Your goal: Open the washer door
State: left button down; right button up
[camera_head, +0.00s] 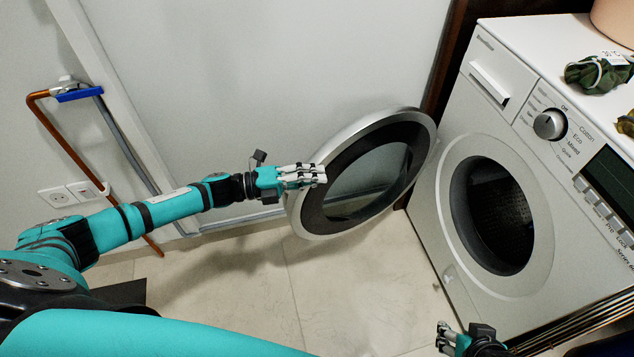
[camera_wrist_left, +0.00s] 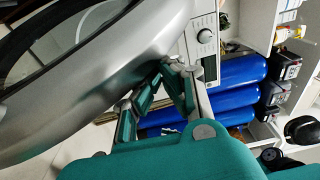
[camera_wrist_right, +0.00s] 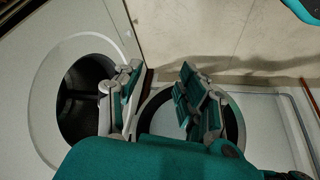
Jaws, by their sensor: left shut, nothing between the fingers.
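The washer (camera_head: 470,100) stands at the right, a white front-loader. Its round door (camera_head: 420,128) is swung wide out to the left, and the dark drum (camera_head: 495,215) is exposed. My left gripper (camera_head: 322,174) is shut and empty at the free, left edge of the door. In the left wrist view its closed fingers (camera_wrist_left: 168,68) lie beside the door's silver rim (camera_wrist_left: 120,100); whether they touch it I cannot tell. My right gripper (camera_head: 450,336) is low in front of the washer. In the right wrist view its fingers (camera_wrist_right: 160,100) are spread, with nothing between them.
A wall with a copper pipe (camera_head: 60,135) and a blue-handled valve (camera_head: 78,94) is at the left. A green cloth bundle (camera_head: 598,74) lies on the washer top. Blue cylinders (camera_wrist_left: 225,75) and shelves show in the left wrist view. The tiled floor (camera_head: 350,285) below the door is clear.

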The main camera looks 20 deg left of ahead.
aim_at(315, 159)
pick_arm(q)
jog(key=w+a+b, duration=0.1)
jog(key=w+a+g+b, duration=0.1)
jog(key=shift+w+a+f+m+h+b, duration=0.15)
jog(key=shift+a+f+m+h+b, duration=0.15)
jog(key=shift+f+m+b, duration=0.1)
jog(key=shift+w+a+r+g+b, duration=0.15)
jog(key=shift+w+a+g+b, duration=0.25)
jog(key=shift+w+a+b, duration=0.7)
pick_arm(e)
jog(key=w+a+r+t+y, duration=0.3)
jog(key=w+a+r+t, duration=0.2)
jog(key=w+r+t, duration=0.5)
pick_arm(q)
jog(key=w+a+b, duration=0.1)
jog(key=b, duration=0.1)
jog(key=w+a+b, duration=0.1)
jog(key=w+a, duration=0.1)
jog(key=shift+r+b, duration=0.2)
jog(key=shift+b, duration=0.15)
pick_arm(e)
notch_tip(315, 159, up, 16)
jog(key=s+a+t+y, duration=0.1)
jog(key=t+y, duration=0.2)
jog(key=t, duration=0.6)
jog(key=shift+n, duration=0.4)
pick_arm(q)
jog(key=shift+s, duration=0.1)
pick_arm(e)
jog(key=shift+f, duration=0.1)
